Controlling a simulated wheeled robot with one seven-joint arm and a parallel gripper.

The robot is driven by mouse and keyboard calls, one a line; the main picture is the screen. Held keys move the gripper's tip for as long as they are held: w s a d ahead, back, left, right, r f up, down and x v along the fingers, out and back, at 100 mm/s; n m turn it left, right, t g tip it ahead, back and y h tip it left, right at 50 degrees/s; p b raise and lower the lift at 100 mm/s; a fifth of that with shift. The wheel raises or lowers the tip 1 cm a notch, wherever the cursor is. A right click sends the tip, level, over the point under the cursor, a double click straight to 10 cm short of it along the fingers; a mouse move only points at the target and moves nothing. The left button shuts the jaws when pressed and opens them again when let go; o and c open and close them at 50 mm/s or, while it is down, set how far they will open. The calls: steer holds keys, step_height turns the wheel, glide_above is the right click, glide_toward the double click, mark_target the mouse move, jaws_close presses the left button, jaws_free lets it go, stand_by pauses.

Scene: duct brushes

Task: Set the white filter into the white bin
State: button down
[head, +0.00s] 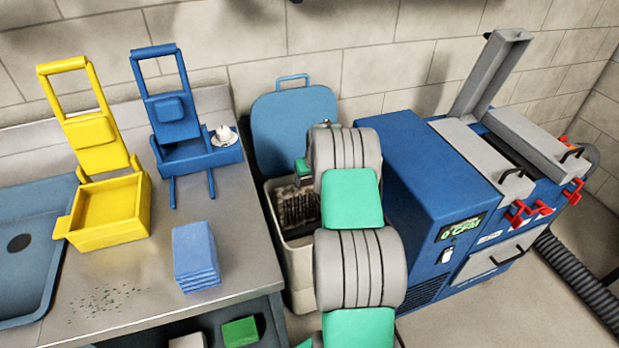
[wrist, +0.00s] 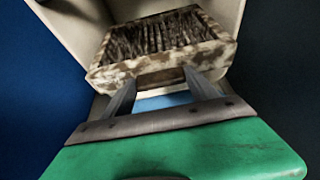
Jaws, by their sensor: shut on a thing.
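The white filter (wrist: 160,70), a square frame stained brown with dark pleats, is held in my gripper (wrist: 160,90) in the wrist view. The gripper's two fingers are shut at its near edge. The white bin (head: 300,285) stands on the floor in the head view, its blue lid (head: 293,125) swung up behind it. The filter (head: 299,206) shows tilted at the bin's mouth, partly hidden by my arm. Bin walls (wrist: 62,28) show beside the filter in the wrist view. I cannot tell whether the filter touches them.
A blue machine (head: 410,170) stands close on the right of the bin. A metal counter (head: 130,285) on the left carries a yellow caddy (head: 110,210), a blue caddy (head: 200,155) and folded blue cloths (head: 195,257). A dark hose (head: 580,280) runs at the far right.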

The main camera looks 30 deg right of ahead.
mark_target(310, 203)
steer(key=shift+f+b, duration=4.25)
steer(key=shift+f, duration=1.85)
steer(key=shift+c, duration=0.8)
jaws_free()
steer(key=p+v, duration=0.1)
steer(key=v, duration=0.6)
steer(key=shift+s+r, duration=0.15)
steer(key=shift+r, duration=0.1)
steer(key=shift+r+p, duration=1.55)
steer(key=shift+r, duration=1.05)
